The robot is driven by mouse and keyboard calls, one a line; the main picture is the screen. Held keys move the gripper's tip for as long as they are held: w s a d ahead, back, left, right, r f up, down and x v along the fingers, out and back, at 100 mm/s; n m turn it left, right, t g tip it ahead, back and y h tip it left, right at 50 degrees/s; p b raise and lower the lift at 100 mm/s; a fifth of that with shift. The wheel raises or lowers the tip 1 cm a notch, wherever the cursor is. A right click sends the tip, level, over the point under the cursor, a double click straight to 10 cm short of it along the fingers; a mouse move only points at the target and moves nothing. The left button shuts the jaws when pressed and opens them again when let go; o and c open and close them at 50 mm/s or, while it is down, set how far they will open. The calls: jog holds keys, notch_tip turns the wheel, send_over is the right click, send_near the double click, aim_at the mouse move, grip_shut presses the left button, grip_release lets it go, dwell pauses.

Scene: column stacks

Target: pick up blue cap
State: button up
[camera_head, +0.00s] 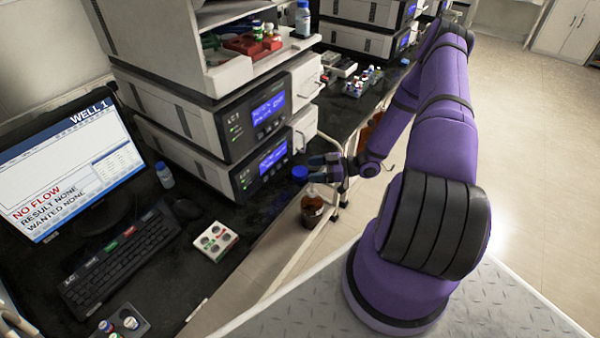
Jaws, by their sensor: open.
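A round blue cap (300,173) shows near the front edge of the black bench, just right of the lower instrument. My gripper (317,168) is at the end of my purple arm, open, with its fingertips pointing left at the blue cap. The fingertips are right beside the cap. I cannot tell whether they touch it or reach around it, as the view is small and dark there.
Stacked instruments (262,165) with blue screens stand just left of my gripper. An amber container (312,208) hangs below the bench edge. A white vial tray (210,241), a keyboard (118,255), a monitor (70,170) and a small bottle (165,176) are to the left.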

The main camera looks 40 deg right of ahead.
aim_at(302, 170)
jog(key=x, duration=0.5)
jog(key=shift+w+f, duration=0.15)
jog(key=shift+f, duration=0.05)
jog(key=c, duration=0.6)
